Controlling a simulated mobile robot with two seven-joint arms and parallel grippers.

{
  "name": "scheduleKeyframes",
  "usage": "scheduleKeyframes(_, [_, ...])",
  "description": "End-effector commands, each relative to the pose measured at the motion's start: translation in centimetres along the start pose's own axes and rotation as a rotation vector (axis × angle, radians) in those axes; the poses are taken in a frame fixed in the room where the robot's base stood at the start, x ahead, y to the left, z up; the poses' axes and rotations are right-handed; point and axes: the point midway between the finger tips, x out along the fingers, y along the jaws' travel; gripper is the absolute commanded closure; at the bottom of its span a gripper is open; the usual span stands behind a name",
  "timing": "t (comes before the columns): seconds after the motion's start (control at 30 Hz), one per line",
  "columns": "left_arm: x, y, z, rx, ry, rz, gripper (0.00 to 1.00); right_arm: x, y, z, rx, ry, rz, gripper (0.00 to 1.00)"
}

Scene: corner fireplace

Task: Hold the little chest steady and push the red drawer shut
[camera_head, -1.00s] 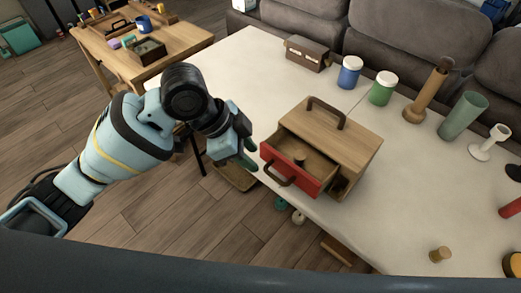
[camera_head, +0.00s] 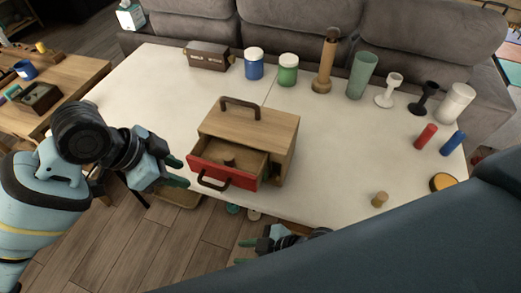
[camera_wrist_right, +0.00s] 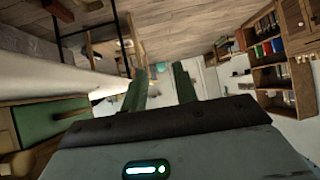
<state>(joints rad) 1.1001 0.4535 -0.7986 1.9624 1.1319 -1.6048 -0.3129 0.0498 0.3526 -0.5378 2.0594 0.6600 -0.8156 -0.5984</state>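The little wooden chest (camera_head: 262,125) stands on the white table, with a dark handle on top. Its red drawer (camera_head: 219,173) is pulled out at the front, and a small brown piece (camera_head: 230,161) shows inside. My left gripper (camera_head: 182,171) is just left of the drawer, its green fingers apart, empty and clear of the chest. My right gripper (camera_head: 246,251) is low in front of the table's near edge, below the drawer and partly hidden by my arm. Its fingers are apart with nothing between them in the right wrist view (camera_wrist_right: 160,85).
On the white table (camera_head: 140,95), a brown box (camera_head: 207,55), blue jar (camera_head: 254,65), green jar (camera_head: 288,70) and several cups stand along the back. A grey sofa (camera_head: 285,25) is behind. The right wrist view shows a green-fronted wooden unit (camera_wrist_right: 50,122).

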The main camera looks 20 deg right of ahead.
Motion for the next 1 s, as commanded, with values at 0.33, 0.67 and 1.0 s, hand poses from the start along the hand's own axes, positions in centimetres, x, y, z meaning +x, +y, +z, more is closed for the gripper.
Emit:
scheduleKeyframes(0.33, [0.0, 0.0, 0.0, 0.0, 0.0, 0.0, 0.64, -0.2, 0.8, -6.2, -0.412, -0.016, -0.235, 0.71])
scheduleKeyframes(0.67, [0.0, 0.0, 0.0, 0.0, 0.0, 0.0, 0.64, -2.1, 3.0, -9.8, -0.783, -0.096, -0.404, 0.71])
scheduleKeyframes(1.0, [0.0, 0.0, 0.0, 0.0, 0.0, 0.0, 0.64, -5.4, 7.1, -12.8, -1.112, -0.252, -0.532, 0.71])
